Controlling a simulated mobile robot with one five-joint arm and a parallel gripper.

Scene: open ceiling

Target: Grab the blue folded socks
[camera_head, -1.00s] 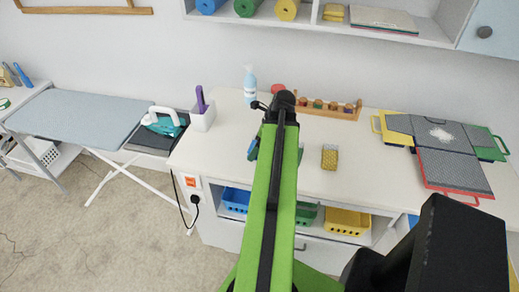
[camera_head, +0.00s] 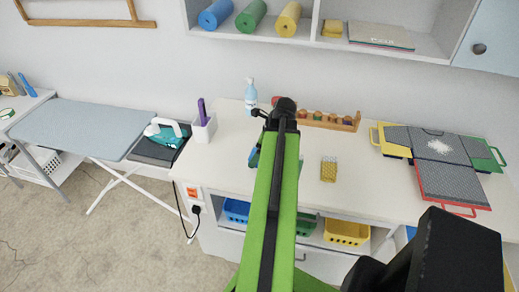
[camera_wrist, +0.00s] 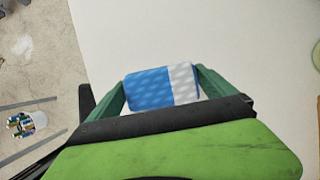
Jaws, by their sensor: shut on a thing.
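The blue folded socks (camera_wrist: 150,88), with a white end at the right, sit between the teal fingers of my gripper (camera_wrist: 162,82) in the wrist view. My gripper is shut on them, with one finger at each side. The white worktop (camera_wrist: 160,35) lies behind them; I cannot tell whether they touch it. In the head view my green arm reaches over the worktop and hides most of the gripper and the socks.
A yellow sponge-like block (camera_head: 328,170) lies right of my arm. A spray bottle (camera_head: 251,97) and a wooden rack (camera_head: 330,120) stand behind.

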